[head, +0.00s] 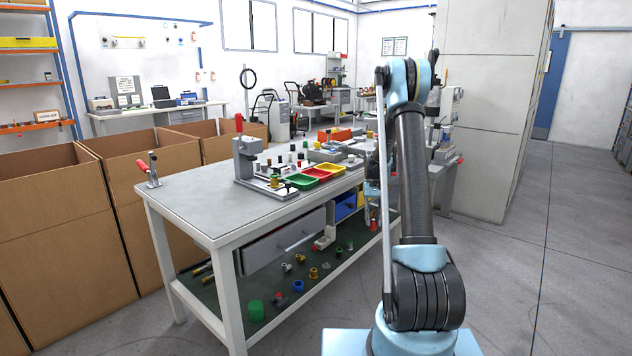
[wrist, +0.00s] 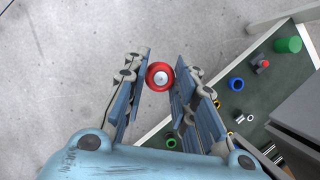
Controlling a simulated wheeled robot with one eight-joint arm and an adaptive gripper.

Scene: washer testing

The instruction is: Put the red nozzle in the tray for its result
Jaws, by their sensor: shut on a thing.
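The red nozzle (wrist: 160,76), a red ring with a pale centre, is between the two fingertips of my gripper (wrist: 161,70) in the wrist view. My gripper is shut on it and holds it over the grey floor. On the workbench (head: 190,200) stand a green tray (head: 300,182), a red tray (head: 318,173) and a yellow tray (head: 336,168) in a row near the edge facing me. What marks each tray's result is too small to read.
A grey test fixture with a red handle (head: 239,123) stands left of the trays, with several small parts around it. A red-handled clamp (head: 147,170) is at the bench's left end. The lower shelf (wrist: 262,85) holds loose fittings. Cardboard boxes (head: 150,155) stand behind the bench.

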